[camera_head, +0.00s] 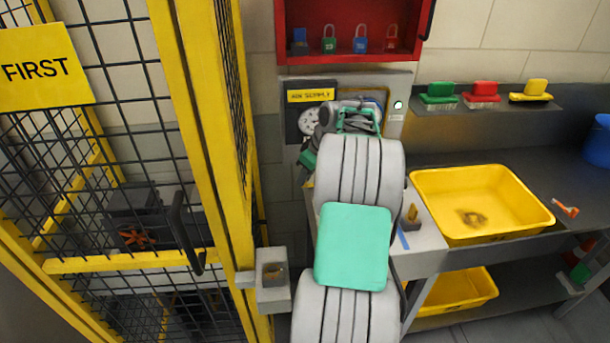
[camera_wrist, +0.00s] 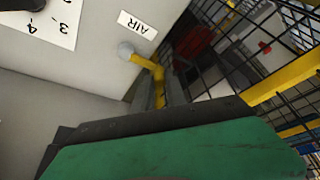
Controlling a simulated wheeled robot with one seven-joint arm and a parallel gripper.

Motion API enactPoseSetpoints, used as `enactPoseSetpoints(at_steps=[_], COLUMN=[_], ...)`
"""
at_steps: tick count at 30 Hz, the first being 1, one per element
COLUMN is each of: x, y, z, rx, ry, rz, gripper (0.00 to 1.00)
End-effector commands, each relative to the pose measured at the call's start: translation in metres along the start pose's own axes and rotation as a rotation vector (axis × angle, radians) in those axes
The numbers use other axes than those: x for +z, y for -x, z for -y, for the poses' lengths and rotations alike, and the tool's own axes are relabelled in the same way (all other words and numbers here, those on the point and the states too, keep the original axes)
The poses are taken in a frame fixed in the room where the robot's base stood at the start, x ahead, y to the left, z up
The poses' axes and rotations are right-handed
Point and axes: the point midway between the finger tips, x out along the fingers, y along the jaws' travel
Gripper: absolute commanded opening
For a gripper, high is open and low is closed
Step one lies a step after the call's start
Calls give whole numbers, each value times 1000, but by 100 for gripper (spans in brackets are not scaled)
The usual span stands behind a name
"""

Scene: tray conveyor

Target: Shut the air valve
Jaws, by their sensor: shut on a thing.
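The handle's lower end is partly hidden between the fingers. My arm hides the valve there.
A yellow mesh cage (camera_head: 190,100) stands close on the left. A red cabinet (camera_head: 352,53) with padlocks hangs above the panel. A bench on the right holds a yellow tub (camera_head: 435,190) and an orange tool (camera_head: 565,209). Several brushes lie on a shelf (camera_head: 490,107) above it.

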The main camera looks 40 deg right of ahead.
Motion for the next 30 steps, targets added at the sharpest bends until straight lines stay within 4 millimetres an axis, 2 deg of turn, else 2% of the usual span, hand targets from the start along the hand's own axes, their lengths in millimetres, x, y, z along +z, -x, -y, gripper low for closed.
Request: enactPoseSetpoints(at_steps=[5, 6, 13, 20, 23, 30], x=[0, 0, 0, 0, 0, 0], y=[0, 0, 0, 0, 7, 54], z=[0, 0, 0, 0, -1, 0], rx=[0, 0, 0, 1, 3, 4], ry=[-1, -1, -3, -4, -4, -3], rz=[1, 1, 1, 1, -1, 0], gripper=[0, 19, 38, 38, 38, 38])
